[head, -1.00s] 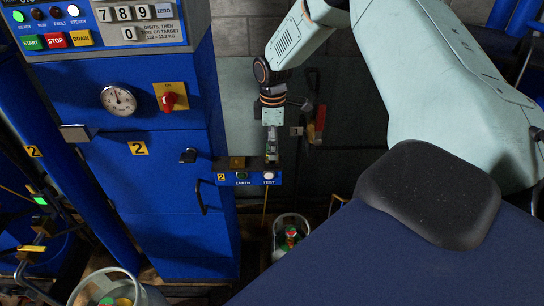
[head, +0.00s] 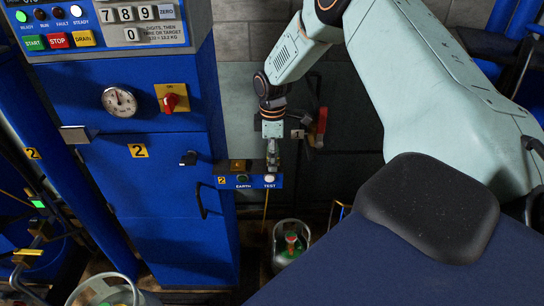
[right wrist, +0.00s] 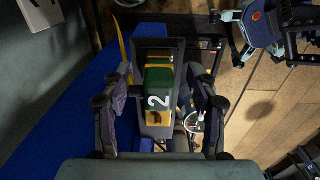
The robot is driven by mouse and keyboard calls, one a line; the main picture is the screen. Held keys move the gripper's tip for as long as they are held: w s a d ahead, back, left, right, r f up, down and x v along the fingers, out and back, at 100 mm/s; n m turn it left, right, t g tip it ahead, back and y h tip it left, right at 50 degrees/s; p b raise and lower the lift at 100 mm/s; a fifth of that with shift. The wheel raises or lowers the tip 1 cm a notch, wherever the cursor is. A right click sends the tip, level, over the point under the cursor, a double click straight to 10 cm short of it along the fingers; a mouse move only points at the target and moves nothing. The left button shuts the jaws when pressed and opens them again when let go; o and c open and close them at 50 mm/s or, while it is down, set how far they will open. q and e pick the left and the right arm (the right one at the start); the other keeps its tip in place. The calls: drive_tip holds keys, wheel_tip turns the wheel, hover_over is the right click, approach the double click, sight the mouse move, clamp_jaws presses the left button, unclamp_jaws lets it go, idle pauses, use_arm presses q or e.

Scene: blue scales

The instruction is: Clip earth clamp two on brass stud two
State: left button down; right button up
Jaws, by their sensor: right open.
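Earth clamp two (right wrist: 158,92), green with a white 2 and yellow parts, shows in the right wrist view inside a grey frame. My right gripper (right wrist: 160,110) is open, with one finger on each side of the clamp and gaps showing. In the head view my right gripper (head: 272,158) hangs over the right end of the blue bracket (head: 227,181), above the TEST label. A small brass-coloured piece (head: 237,165) is on the bracket above EARTH. I cannot tell whether it is brass stud two. My left gripper is not in view.
The blue cabinet (head: 150,215) with a gauge (head: 119,101) and a red switch (head: 170,103) stands left of the bracket. A red-handled item (head: 321,124) hangs behind my gripper.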

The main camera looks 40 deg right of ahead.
drive_tip(key=shift+w+f, duration=0.1)
drive_tip(key=shift+w, duration=0.05)
drive_tip(key=shift+s+d, duration=0.25)
drive_tip(key=shift+s, duration=0.05)
drive_tip(key=shift+a, duration=0.15)
drive_tip(key=shift+w, duration=0.25)
